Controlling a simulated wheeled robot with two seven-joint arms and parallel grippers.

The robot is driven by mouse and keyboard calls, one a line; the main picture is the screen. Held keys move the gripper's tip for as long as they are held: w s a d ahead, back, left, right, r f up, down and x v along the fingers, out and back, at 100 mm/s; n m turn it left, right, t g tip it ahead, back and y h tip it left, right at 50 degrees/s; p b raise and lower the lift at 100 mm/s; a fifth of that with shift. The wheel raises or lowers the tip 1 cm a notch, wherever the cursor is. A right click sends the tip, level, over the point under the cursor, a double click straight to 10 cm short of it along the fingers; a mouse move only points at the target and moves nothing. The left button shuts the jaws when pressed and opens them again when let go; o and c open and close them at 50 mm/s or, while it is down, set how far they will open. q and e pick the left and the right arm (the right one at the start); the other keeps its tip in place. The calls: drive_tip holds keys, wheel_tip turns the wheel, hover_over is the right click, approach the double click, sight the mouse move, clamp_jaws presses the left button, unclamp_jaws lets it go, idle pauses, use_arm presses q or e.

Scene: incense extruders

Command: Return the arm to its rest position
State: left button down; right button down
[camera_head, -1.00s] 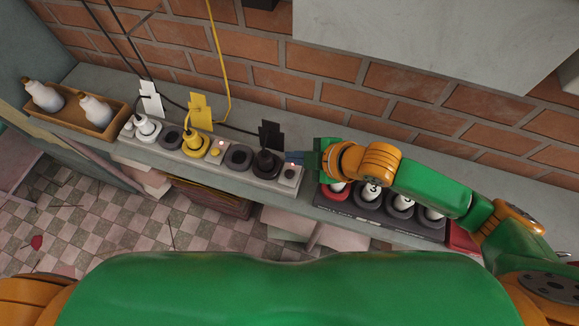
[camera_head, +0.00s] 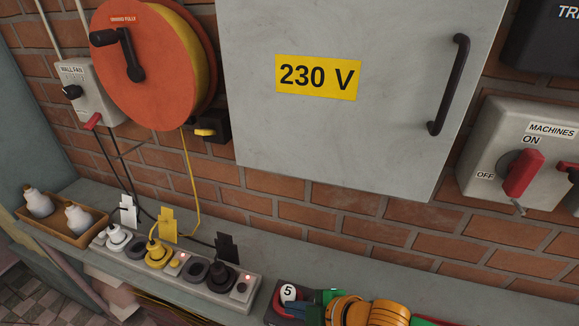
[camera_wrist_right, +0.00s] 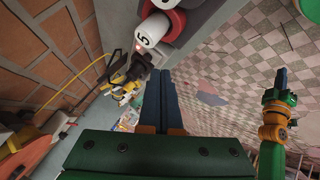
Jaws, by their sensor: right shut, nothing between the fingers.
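My right gripper (camera_head: 294,305) is at the bottom of the head view, beside a white knob marked 5 (camera_head: 288,293). It is right of the power strip (camera_head: 222,300) and apart from it. In the right wrist view its blue fingers (camera_wrist_right: 167,85) are together and empty. The knob marked 5 also shows there (camera_wrist_right: 152,30), in its red ring (camera_wrist_right: 178,18). My left gripper (camera_wrist_right: 281,78) shows small at the right of the wrist view, over the floor; its finger gap is unclear. Most of my right arm is below the head frame.
The power strip holds white (camera_head: 116,236), yellow (camera_head: 157,254) and black (camera_head: 222,278) plugs. A wooden tray with white bottles (camera_head: 79,217) stands left. On the brick wall are an orange cable reel (camera_head: 150,95), a grey 230 V cabinet (camera_head: 330,140) and a MACHINES switch (camera_head: 522,170).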

drive_tip(key=s+d+f+m+g+h, duration=0.1)
drive_tip(key=s+d+f+m+h, duration=0.3)
drive_tip(key=s+d+m, duration=0.4)
drive_tip(key=s+d+f+m+g+h, duration=0.1)
drive_tip(key=s+d+f+m+h, duration=0.25)
drive_tip(key=s+d+m, duration=0.4)
wheel_tip(320, 180, down, 17)
drive_tip(key=m+g, duration=0.1)
drive_tip(key=m, duration=0.1)
drive_tip(key=s+d+f+g, duration=0.1)
drive_tip(key=s+d+f, duration=0.1)
drive_tip(key=s+f, duration=0.8)
drive_tip(key=shift+s+d, duration=0.15)
drive_tip(key=shift+s, duration=0.85)
